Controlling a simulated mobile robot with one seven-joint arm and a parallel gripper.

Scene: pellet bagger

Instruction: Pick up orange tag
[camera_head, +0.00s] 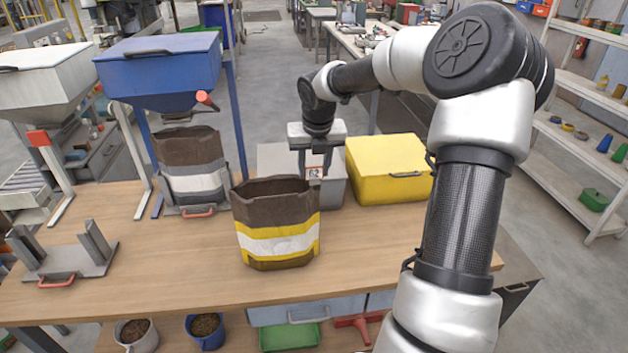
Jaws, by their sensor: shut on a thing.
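The orange tag (315,173) is a small pale card with an orange-red edge and a dark mark on it. It shows between the fingers of my gripper (313,168), in front of the grey box (273,158). My gripper points down and is shut on the tag. It is just behind and right of the open brown bag with white and yellow bands (277,243). The exact contact between fingers and tag is too small to make out.
A yellow lidded box (388,168) stands right of the gripper. A blue hopper (158,70) stands over a brown, white and grey bag (192,165) at left. A metal bracket (66,257) sits at the table's left. The wooden table's (380,245) front right is clear.

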